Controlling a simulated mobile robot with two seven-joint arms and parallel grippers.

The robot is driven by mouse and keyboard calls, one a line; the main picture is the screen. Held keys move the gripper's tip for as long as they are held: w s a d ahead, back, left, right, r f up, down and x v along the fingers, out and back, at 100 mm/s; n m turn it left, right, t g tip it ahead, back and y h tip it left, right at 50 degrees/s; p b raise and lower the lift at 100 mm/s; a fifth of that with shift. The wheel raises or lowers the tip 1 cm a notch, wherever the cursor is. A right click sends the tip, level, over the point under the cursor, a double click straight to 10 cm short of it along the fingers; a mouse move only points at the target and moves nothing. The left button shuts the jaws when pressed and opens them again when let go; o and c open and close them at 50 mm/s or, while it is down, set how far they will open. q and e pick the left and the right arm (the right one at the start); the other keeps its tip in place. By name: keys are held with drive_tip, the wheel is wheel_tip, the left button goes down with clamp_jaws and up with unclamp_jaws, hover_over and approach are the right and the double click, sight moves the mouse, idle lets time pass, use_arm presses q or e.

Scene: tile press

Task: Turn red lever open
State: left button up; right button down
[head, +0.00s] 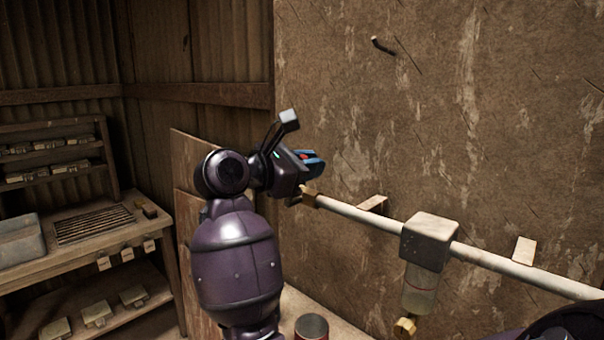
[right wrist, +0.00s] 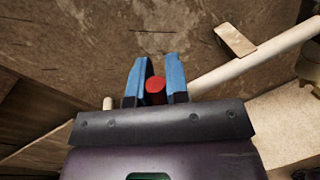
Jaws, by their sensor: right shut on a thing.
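The red lever (right wrist: 155,88) shows in the right wrist view between the two blue fingers of my right gripper (right wrist: 156,78). A small part of the red lever (head: 304,156) shows in the head view at the fingers. My right gripper (head: 313,162) is shut on it, close to the wall at the left end of the white pipe (head: 365,218). A brass fitting (head: 309,198) sits at that pipe end, just below the gripper. Most of the lever is hidden by the fingers and gripper body. My left gripper is not in view.
A grey box with a clear bowl (head: 420,290) hangs on the pipe to the right. A dark hook (head: 383,46) sticks out of the wall above. A wooden bench (head: 60,258) with a grey bin (head: 20,240) is at left.

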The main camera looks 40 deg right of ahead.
use_arm(q)
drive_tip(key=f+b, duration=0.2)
drive_tip(key=b, duration=0.1)
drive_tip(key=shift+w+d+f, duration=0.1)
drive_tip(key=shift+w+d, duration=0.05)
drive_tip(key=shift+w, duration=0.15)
use_arm(e)
drive_tip(key=s+m, duration=0.1)
drive_tip(key=f+m, duration=0.1)
drive_tip(key=shift+s+f+m+y, duration=0.1)
drive_tip(key=shift+s+m+y, duration=0.2)
drive_tip(key=shift+s, duration=0.1)
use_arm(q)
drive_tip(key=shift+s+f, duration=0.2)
use_arm(e)
drive_tip(key=c, duration=1.1)
unclamp_jaws()
use_arm(q)
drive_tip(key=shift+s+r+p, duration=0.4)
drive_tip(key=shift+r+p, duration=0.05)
drive_tip(key=shift+p, duration=0.55)
use_arm(e)
wheel_tip(320, 180, up, 20)
